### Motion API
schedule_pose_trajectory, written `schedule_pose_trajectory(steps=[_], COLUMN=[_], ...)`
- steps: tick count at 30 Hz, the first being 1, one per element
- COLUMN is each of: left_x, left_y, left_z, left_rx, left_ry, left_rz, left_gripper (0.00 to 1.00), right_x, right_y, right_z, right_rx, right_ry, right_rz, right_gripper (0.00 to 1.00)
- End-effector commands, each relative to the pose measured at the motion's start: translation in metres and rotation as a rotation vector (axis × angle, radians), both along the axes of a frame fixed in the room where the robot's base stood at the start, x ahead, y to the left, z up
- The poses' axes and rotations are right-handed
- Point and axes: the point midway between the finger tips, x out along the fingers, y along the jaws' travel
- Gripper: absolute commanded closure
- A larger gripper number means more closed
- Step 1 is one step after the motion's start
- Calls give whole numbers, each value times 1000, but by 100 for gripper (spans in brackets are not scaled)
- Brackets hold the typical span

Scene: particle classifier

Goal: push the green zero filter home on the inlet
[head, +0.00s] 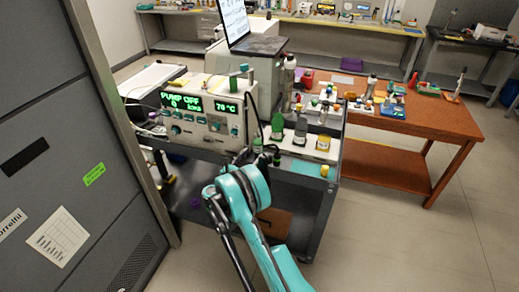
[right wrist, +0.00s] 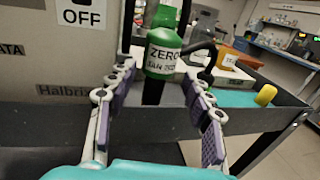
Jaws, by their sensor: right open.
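The green zero filter (right wrist: 162,52), with a white label reading ZERO, stands upright in the right wrist view, in front of the grey instrument's side. A dark stem (right wrist: 153,92) shows below it; whether this is the inlet, and how the filter seats on it, I cannot tell. My right gripper (right wrist: 158,76) is open, its purple-padded fingers to either side of the filter's lower part, with gaps between pads and filter. In the head view my teal right arm (head: 243,190) hides most of the gripper, beside the instrument's front right corner. My left gripper is not in view.
The instrument (head: 212,123) shows PUMP OFF and 70 °C on a dark cart. Bottles and a yellow-labelled jar (head: 323,143) stand to its right. A black tube (right wrist: 203,52) curves beside the filter.

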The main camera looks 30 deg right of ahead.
Motion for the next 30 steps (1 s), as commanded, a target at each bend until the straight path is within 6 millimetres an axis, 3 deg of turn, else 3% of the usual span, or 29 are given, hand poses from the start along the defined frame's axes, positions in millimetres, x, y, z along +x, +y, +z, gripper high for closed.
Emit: schedule_pose_trajectory(steps=[12,21,22,27,30], left_x=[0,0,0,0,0], left_y=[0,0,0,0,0], left_z=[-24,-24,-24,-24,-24], left_rx=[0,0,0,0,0], left_ry=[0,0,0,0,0], left_rz=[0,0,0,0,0], left_gripper=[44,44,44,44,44], right_x=[27,31,31,31,31], right_y=[-51,-57,-57,-57,-57], right_z=[4,6,6,6,6], right_rx=[-4,-4,-4,-4,-4], right_ry=[3,3,4,4,4], right_rz=[0,3,3,3,3], right_gripper=[49,49,52,92,92])
